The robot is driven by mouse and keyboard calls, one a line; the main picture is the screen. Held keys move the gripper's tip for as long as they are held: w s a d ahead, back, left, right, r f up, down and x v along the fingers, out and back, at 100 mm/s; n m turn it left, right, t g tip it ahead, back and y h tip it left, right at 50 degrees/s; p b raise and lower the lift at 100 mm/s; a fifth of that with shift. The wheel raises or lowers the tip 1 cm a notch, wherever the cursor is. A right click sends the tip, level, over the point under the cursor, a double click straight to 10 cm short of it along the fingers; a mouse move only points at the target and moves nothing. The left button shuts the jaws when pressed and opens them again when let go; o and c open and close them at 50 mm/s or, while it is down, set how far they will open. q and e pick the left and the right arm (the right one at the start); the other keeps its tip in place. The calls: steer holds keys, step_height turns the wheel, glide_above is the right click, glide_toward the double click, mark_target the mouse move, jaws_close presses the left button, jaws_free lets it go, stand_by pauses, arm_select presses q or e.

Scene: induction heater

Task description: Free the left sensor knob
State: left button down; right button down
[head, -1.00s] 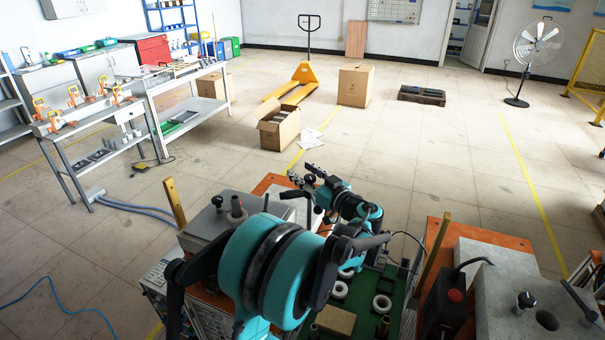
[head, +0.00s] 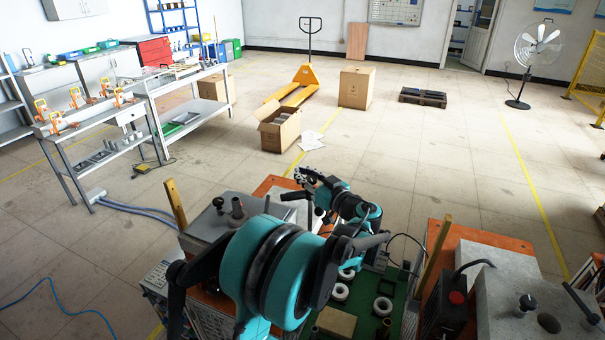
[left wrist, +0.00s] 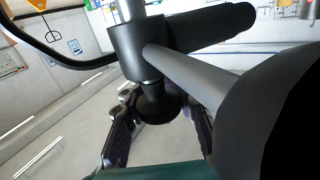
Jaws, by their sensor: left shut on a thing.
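My left gripper (head: 308,178) is over the left machine, near a black handle (head: 294,196). Its fingers are close together in the head view. In the left wrist view my left gripper (left wrist: 160,116) has one dark finger on each side of a round black knob (left wrist: 156,104). The knob sits under a grey collar with a long grey rod (left wrist: 190,78) and a thick black handle (left wrist: 215,24). The gripper is shut on this knob; the exact contact is partly hidden. My right gripper is not in view.
The left machine has a grey block (head: 206,222) with a black knob (head: 218,203) and an upright post (head: 237,210). A green tray (head: 366,322) holds white rings (head: 382,305). A second grey machine (head: 500,290) stands at right.

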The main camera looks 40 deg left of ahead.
arm_select(q)
steer(key=shift+g, duration=0.3)
steer(key=shift+s+d+n+g+h+p, duration=0.15)
steer(key=shift+s+n+g+h, duration=0.3)
steer(key=shift+n+g, duration=1.3)
steer(key=shift+s+n+g+h+p, duration=0.3)
steer(key=shift+n+g, duration=0.8)
steer(key=shift+g, duration=1.3)
steer(key=shift+s+d+n+g+h+p, duration=0.1)
steer(key=shift+s+n+g+h, duration=0.45)
steer(key=shift+n+g, duration=1.2)
steer(key=shift+s+g, duration=0.1)
steer(key=shift+g, duration=0.4)
steer(key=c, duration=1.3)
jaws_free()
steer(key=shift+o, duration=0.2)
step_height(320, 180, up, 10)
